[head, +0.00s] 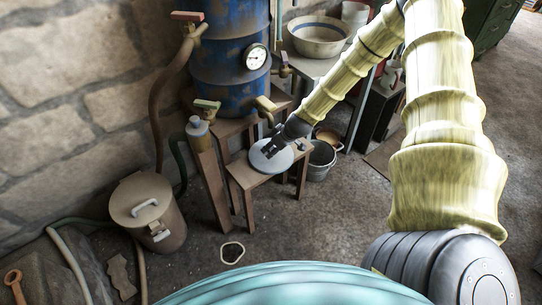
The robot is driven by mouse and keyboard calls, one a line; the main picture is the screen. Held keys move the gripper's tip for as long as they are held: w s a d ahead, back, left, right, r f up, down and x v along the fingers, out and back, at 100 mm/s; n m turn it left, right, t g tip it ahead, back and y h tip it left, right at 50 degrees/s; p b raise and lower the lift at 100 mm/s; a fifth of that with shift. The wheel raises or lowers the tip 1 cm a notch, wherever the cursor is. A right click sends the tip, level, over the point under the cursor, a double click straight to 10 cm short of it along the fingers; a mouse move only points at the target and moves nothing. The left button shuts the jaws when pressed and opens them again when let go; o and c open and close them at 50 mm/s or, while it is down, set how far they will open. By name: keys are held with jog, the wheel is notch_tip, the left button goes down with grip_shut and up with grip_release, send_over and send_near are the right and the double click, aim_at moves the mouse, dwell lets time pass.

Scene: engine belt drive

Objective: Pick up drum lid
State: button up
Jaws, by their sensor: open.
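A round, flat grey disc, which looks like the drum lid (262,163), lies on a small wooden stool (245,181) near the middle of the view. My gripper (272,152) reaches down from the upper right and is open, with its dark fingers over the disc's upper right part. The fingers hide some of the disc. I cannot tell whether they touch it. A blue, rusty drum (228,62) with a round gauge stands behind the stool.
A brown lidded bin (147,229) with a pale handle stands at the left. A bottle (197,128) tops a wooden post left of the stool. A metal bucket (319,163) stands right of it. A bowl (318,38) sits on a table behind. Floor in front is mostly clear.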

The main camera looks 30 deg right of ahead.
jog(key=shift+w+a+f, duration=0.1)
jog(key=shift+w+f, duration=0.25)
jog(key=shift+f, duration=0.15)
grip_shut()
jog(key=shift+r, duration=0.15)
